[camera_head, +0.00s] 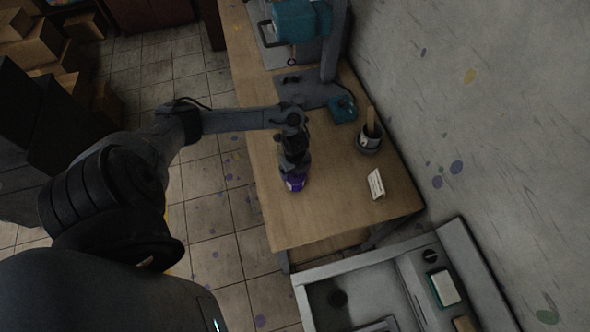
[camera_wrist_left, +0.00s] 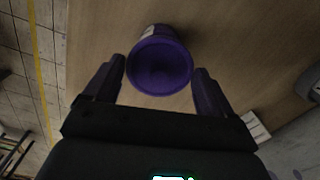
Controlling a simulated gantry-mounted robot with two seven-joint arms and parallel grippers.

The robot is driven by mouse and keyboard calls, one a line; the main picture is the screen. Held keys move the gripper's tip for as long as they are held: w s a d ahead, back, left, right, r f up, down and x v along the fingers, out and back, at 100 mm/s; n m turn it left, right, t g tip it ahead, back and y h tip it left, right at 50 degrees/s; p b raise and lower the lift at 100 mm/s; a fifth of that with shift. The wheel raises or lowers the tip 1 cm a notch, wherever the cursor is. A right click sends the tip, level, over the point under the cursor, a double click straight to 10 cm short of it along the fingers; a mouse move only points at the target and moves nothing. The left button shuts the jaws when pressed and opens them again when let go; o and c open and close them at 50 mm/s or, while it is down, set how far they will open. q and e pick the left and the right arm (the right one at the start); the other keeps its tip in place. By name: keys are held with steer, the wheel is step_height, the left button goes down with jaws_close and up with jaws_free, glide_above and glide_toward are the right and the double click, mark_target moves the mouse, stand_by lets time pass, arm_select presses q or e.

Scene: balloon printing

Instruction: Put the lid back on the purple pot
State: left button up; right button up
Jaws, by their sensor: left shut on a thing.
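The purple pot (camera_head: 296,184) stands on the wooden table near its left edge, directly below my left gripper (camera_head: 294,171). In the left wrist view the pot (camera_wrist_left: 151,31) shows a strip of its side with a pale label. A round purple disc with a raised rim, which looks like the lid (camera_wrist_left: 160,66), covers the rest of it. My left gripper, also in the wrist view (camera_wrist_left: 160,72), has its fingers on either side of this disc and is shut on it. Whether the lid touches the pot's rim is hidden. My right gripper is not in view.
A white card (camera_head: 376,184) and a cup with a wooden-handled tool (camera_head: 368,142) stand to the right on the table (camera_head: 310,218). A teal box (camera_head: 342,109) and a teal machine (camera_head: 300,20) are farther back. A grey basin unit (camera_head: 350,268) is at the lower right. The table front is clear.

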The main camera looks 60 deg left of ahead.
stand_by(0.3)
arm_select(q)
steer(key=o, duration=0.8)
steer(key=shift+r, duration=0.1)
steer(key=shift+r+p, duration=0.6)
steer(key=shift+p, duration=0.1)
steer(key=shift+r+p, duration=2.8)
steer(key=shift+p, duration=0.1)
steer(key=shift+c, duration=0.3)
steer(key=c, duration=0.7)
jaws_close()
